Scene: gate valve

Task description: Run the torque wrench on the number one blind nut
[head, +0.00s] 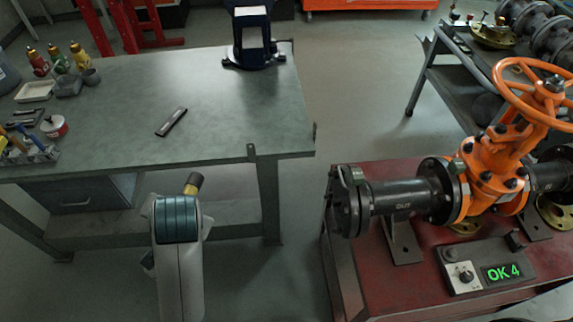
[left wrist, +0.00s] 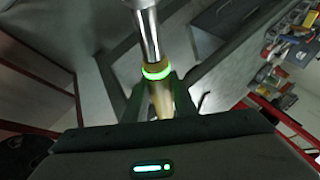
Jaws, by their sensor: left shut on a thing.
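My left gripper (left wrist: 158,100) is shut on the torque wrench (left wrist: 150,35), which has a shiny metal shaft, a brass-coloured body and a glowing green ring. In the head view only the dark and brass end of the wrench (head: 193,183) shows beyond my left wrist, over the floor in front of the workbench. The gate valve (head: 492,165) is orange with a handwheel. Its dark pipe, marked OUT, ends in a blind flange (head: 350,203) at the left, well to the right of the wrench and apart from it. Individual blind nuts are too small to tell apart. My right gripper is out of view.
The valve stands on a red bench (head: 350,280) with a control box (head: 488,267) reading "OK 4". A green-grey workbench (head: 230,110) holds a vise (head: 252,40), a dark bar (head: 171,122), bottles and trays. Clear floor lies between the benches.

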